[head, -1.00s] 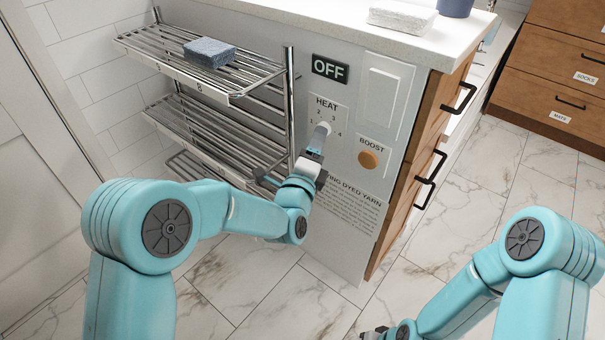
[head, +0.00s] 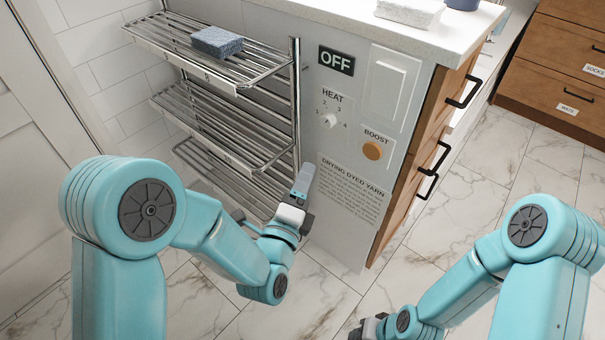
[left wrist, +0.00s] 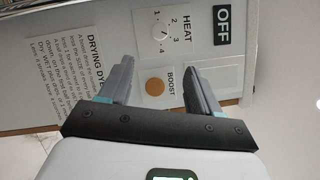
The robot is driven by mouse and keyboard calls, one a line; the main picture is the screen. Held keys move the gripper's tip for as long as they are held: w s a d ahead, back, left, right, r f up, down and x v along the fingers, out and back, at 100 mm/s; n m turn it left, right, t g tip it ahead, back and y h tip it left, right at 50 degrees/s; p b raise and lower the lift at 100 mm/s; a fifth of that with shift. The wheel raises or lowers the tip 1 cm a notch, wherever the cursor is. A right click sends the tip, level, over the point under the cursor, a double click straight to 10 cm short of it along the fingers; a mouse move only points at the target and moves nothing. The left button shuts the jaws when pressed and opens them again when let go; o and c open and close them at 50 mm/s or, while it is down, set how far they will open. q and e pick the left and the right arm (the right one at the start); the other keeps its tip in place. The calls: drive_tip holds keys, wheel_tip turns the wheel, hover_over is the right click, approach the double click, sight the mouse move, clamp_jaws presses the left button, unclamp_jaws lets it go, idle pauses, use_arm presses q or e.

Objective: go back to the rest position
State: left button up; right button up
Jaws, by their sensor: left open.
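My left gripper (head: 305,178) is low in front of the white panel, below and left of the heat dial (head: 328,120), and apart from it. In the left wrist view its two grey fingers (left wrist: 158,65) are spread with nothing between them. The white dial (left wrist: 160,33) and the orange BOOST button (left wrist: 155,87) show beyond the fingers. My right gripper (head: 370,328) is at the bottom edge of the head view, dark and small; its jaws are not clear.
A chrome rack (head: 225,130) stands left of my left gripper, with a blue-grey block (head: 217,41) on its top shelf. An OFF sign (head: 337,60) is above the dial. Drawers with black handles (head: 430,172) are on the right. The marble floor (head: 480,170) is clear there.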

use_arm(q)
drive_tip(key=a+f+n+g+y, duration=0.3)
drive_tip(key=a+f+y, duration=0.1)
drive_tip(key=a+f, duration=0.7)
drive_tip(key=s+a+f+n+g, duration=0.2)
drive_tip(key=s+f+n+g, duration=0.3)
drive_tip(key=f, duration=0.5)
drive_tip(key=s+d+f+n+g+h, duration=0.2)
drive_tip(key=s+f+n+g, duration=0.3)
drive_tip(key=s+n, duration=0.35)
drive_tip(key=s+d+f+n+g+h, duration=0.1)
drive_tip(key=s+f+n+g, duration=0.35)
drive_tip(key=s+n, duration=0.4)
wheel_tip(320, 180, up, 32)
drive_tip(key=s+d+n+p, duration=0.1)
drive_tip(key=p, duration=3.1)
drive_tip(key=shift+d+r+g+p, duration=0.15)
drive_tip(key=shift+d+g+p, duration=0.05)
drive_tip(key=shift+g+p, duration=0.15)
